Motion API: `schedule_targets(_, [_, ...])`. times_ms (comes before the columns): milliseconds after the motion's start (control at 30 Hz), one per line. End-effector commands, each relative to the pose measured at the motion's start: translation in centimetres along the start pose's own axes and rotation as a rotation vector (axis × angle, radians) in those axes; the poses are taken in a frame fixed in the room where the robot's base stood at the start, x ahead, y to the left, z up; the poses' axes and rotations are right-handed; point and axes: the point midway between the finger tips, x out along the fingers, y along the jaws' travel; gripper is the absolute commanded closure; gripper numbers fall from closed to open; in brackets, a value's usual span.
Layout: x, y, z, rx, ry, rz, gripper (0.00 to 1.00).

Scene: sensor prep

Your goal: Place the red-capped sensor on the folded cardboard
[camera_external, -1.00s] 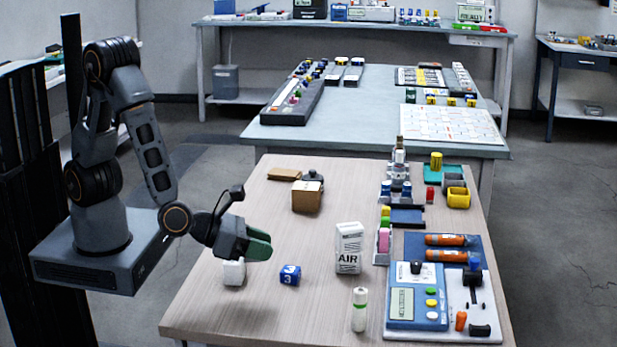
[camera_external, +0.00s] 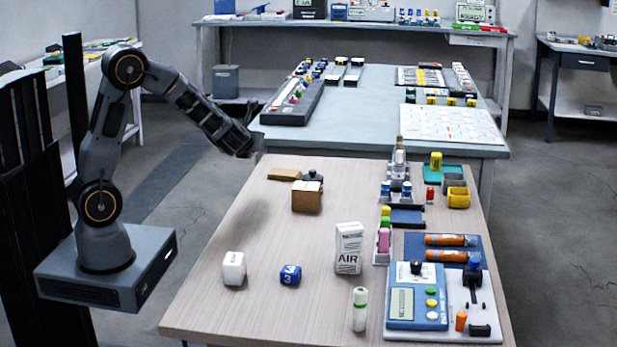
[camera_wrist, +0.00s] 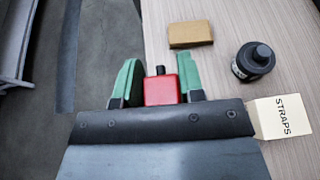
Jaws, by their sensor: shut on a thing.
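In the wrist view my gripper (camera_wrist: 159,73) has its green fingers closed on a red block-like part with a small dark stub, which I take to be the red-capped sensor (camera_wrist: 162,92). The rest of the sensor is hidden by the gripper. The folded cardboard (camera_wrist: 190,34), a flat brown piece, lies on the wooden table ahead and slightly right of the fingers. In the external view the folded cardboard (camera_external: 285,174) is at the table's far left corner. My gripper (camera_external: 246,147) is raised left of and above it; the sensor cannot be made out there.
A round black object (camera_external: 312,175) stands right of the cardboard. A brown box (camera_external: 307,200), labelled STRAPS in the wrist view (camera_wrist: 283,118), stands in front of it. The table's left middle is clear.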

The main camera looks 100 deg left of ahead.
Motion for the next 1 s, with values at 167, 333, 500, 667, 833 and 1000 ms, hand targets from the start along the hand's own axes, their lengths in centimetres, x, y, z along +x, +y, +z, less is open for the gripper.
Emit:
schedule_targets(167, [2.9,4.5,2.1,-0.041,-0.002,0.094,0.88])
schedule_targets(333, [3.8,5.7,3.7,-0.046,-0.003,0.106,0.88])
schedule_targets(500, [4.6,4.5,3.5,-0.023,0.001,0.060,0.88])
schedule_targets(667, [7.7,2.8,3.2,-0.018,0.002,0.051,0.88])
schedule_targets(833, [11.9,0.6,2.8,-0.020,0.002,0.051,0.88])
schedule_targets(1000, [15.3,-0.8,1.0,-0.020,0.002,0.051,0.88])
